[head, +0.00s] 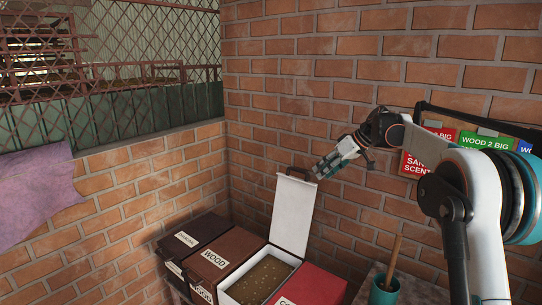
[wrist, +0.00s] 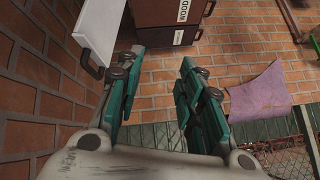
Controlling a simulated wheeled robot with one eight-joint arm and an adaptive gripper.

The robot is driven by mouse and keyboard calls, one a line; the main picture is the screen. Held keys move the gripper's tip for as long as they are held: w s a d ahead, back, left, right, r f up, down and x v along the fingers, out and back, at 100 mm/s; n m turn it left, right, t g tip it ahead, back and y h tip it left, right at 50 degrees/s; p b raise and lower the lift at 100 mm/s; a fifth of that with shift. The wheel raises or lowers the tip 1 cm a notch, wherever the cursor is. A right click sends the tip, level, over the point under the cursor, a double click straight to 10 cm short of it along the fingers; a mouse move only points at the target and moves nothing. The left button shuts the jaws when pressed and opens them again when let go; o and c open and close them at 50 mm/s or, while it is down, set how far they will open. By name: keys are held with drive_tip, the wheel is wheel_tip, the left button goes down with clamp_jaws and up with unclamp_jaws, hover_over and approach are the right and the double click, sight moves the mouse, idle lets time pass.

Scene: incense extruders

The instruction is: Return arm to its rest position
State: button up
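My gripper (head: 336,160) is at the end of my raised arm, in front of the brick wall and near the top of a raised white lid (head: 293,212). In the wrist view my gripper (wrist: 157,85) has its two teal fingers spread apart, with only brick wall seen between them. It holds nothing. In the wrist view the white lid (wrist: 95,28) with its dark handle is beside the left finger. In the head view I cannot tell whether the fingers touch the lid's handle (head: 298,172).
Below stand an open box of brown grainy material (head: 262,280), a brown WOOD box (head: 216,258), a dark box (head: 192,236) and a red box (head: 310,288). A teal cup (head: 384,290) holds a wooden stick. Coloured signs (head: 485,142) hang behind my arm. A purple cloth (head: 38,190) hangs left.

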drive_tip(key=s+a+f+m+t+h+b, duration=0.15)
drive_tip(key=s+m+h+b, duration=0.35)
drive_tip(key=s, duration=2.2)
drive_tip(key=s+d+f+m+h+b, duration=0.1)
drive_tip(key=s+f+b, duration=0.2)
drive_tip(key=s+f, duration=0.6)
drive_tip(key=s+d+f+m+t+h+b, duration=0.1)
drive_tip(key=s+f+b, duration=0.2)
drive_tip(key=s+f, duration=0.7)
drive_tip(key=s, duration=0.4)
drive_tip(key=shift+s+d+b, duration=0.3)
drive_tip(key=shift+d+b, duration=0.1)
